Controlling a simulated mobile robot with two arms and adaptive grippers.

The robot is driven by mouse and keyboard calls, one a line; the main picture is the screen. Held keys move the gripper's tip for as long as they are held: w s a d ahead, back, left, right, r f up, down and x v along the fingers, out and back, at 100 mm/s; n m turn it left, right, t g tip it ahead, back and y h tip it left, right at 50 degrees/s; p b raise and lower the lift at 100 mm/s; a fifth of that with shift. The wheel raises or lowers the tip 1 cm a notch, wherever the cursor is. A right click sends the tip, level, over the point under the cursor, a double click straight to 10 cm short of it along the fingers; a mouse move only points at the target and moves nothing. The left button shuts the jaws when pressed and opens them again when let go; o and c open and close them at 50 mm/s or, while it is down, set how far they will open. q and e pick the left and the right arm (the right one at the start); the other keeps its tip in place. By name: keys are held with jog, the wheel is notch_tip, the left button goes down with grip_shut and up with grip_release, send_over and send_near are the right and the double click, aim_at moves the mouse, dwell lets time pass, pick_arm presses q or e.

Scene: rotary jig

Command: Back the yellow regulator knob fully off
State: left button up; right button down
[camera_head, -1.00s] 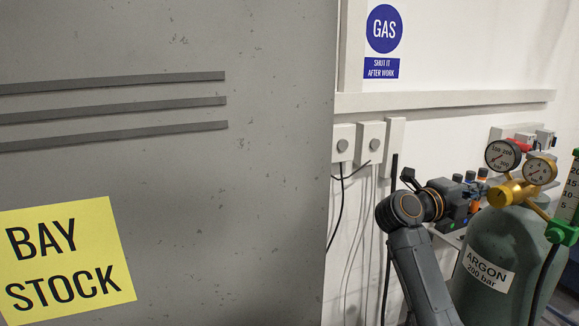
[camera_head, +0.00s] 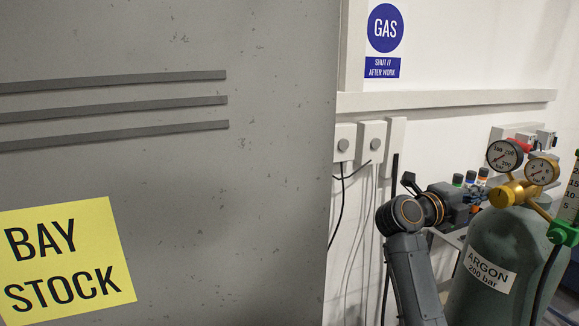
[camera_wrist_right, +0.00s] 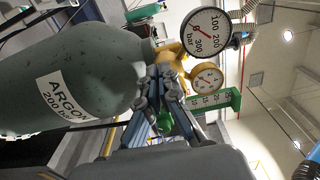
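The yellow regulator knob (camera_head: 501,196) sits at the left of the brass-yellow regulator body on top of the green argon cylinder (camera_head: 497,249). My right gripper (camera_head: 482,195) comes up to the knob from the left. In the right wrist view the fingertips (camera_wrist_right: 162,78) point at the yellow regulator (camera_wrist_right: 171,52) and are drawn close together, partly hiding the knob. I cannot tell whether they touch or grip it. The large gauge (camera_head: 504,155) and small gauge (camera_head: 541,171) stand above the knob. My left gripper is out of view.
A grey cabinet (camera_head: 170,200) with a yellow sign (camera_head: 66,259) fills the left. A green flowmeter (camera_head: 569,212) stands right of the regulator, close to the gauges. Wall sockets (camera_head: 357,142) with hanging cables are behind my right arm.

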jog(key=v, duration=0.6)
jog(key=shift+w, duration=0.1)
dwell(0.3)
